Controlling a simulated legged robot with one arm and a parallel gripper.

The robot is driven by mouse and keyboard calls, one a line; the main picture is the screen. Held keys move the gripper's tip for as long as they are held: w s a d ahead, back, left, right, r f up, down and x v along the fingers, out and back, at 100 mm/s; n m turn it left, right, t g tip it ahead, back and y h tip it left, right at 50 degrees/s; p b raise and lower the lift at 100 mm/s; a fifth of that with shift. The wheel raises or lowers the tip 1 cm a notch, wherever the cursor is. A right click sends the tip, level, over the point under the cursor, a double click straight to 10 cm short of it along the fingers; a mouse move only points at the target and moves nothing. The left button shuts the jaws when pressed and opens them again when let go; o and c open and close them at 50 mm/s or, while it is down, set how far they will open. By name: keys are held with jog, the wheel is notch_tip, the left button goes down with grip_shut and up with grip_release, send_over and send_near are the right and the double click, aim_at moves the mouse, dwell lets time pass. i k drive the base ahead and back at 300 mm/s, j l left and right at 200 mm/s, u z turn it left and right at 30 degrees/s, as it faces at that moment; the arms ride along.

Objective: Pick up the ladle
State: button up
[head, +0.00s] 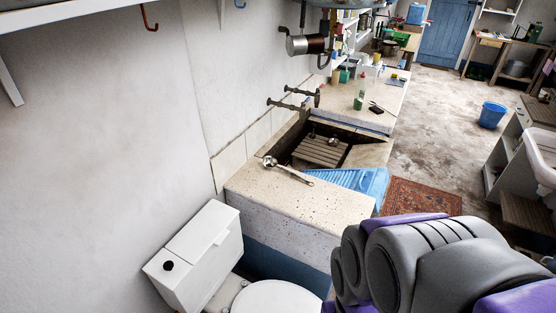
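The ladle (288,171) is a shiny metal one with a round bowl and a straight handle. It lies on the speckled stone top (258,187) on the near side of the washtrough, its bowl toward the wall and its handle running right toward the blue ribbed board. Nothing covers it. Grey and purple parts of my own arm fill the lower right of the head view, apart from the ladle. I cannot make out any gripper fingers there, and nothing is seen held.
The sunken basin (303,140) holds a slatted wooden rack (320,151). A blue ribbed board (356,182) slopes over its front. Taps (296,99) stick out from the wall. A white toilet (206,252) stands at the near left. Concrete floor lies right, with a rug (421,196) and blue bucket (491,115).

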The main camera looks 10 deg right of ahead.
aim_at(269, 162)
jog(key=u, duration=2.15)
jog(key=k+l, duration=0.1)
jog(key=k+l+z, duration=0.15)
jog(key=l+z, duration=0.3)
jog(key=l, duration=0.75)
jog(key=l+z, duration=0.45)
jog(key=l, duration=0.75)
jog(key=i+l+z, duration=0.2)
jog(key=i+l, duration=0.15)
